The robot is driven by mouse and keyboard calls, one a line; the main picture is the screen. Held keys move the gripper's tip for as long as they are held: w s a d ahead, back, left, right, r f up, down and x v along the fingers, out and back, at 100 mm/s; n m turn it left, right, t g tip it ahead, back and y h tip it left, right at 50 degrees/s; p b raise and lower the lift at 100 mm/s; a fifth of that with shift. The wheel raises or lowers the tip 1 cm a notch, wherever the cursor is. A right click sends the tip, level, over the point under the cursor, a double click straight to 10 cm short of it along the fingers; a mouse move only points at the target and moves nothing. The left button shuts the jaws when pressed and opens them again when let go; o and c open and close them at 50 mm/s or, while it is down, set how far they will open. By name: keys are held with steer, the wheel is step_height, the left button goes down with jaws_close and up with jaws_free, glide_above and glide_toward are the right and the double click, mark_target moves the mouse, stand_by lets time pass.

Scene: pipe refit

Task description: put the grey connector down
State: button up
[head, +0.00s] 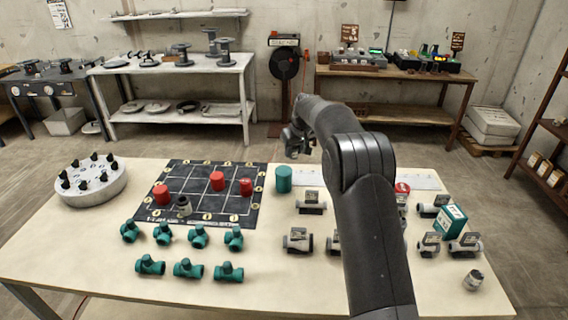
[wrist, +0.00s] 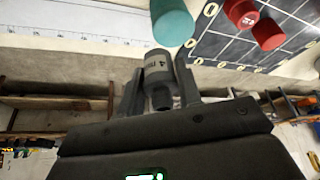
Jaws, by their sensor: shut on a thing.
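My gripper (head: 297,142) is raised over the far side of the table, above and behind the green cylinder. In the wrist view my gripper (wrist: 158,88) is shut on a grey connector (wrist: 158,72), a short cylinder with dark lettering, held between the two fingers. In the head view I cannot make out the held connector clearly. The green cylinder (head: 283,179) stands on the table just right of the black grid mat (head: 206,214); it also shows in the wrist view (wrist: 173,22). Another grey fitting (head: 183,206) stands on the mat.
Red cylinders (head: 217,181) stand on the mat. Several green tees (head: 187,268) lie in front of it. Grey labelled tees (head: 297,240), a green box (head: 451,221) and a loose grey fitting (head: 473,280) are on the right. A round peg stand (head: 91,189) is at left.

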mark_target(282, 168)
steer(key=a+f, duration=0.1)
steer(key=w+a+f, duration=0.1)
steer(key=a, duration=0.1)
steer(key=shift+w+a+f, duration=0.1)
steer(key=shift+a+f, duration=0.15)
steer(key=shift+a, duration=0.05)
steer(key=shift+f, duration=1.85)
steer(key=o, duration=1)
steer(key=shift+f, duration=0.15)
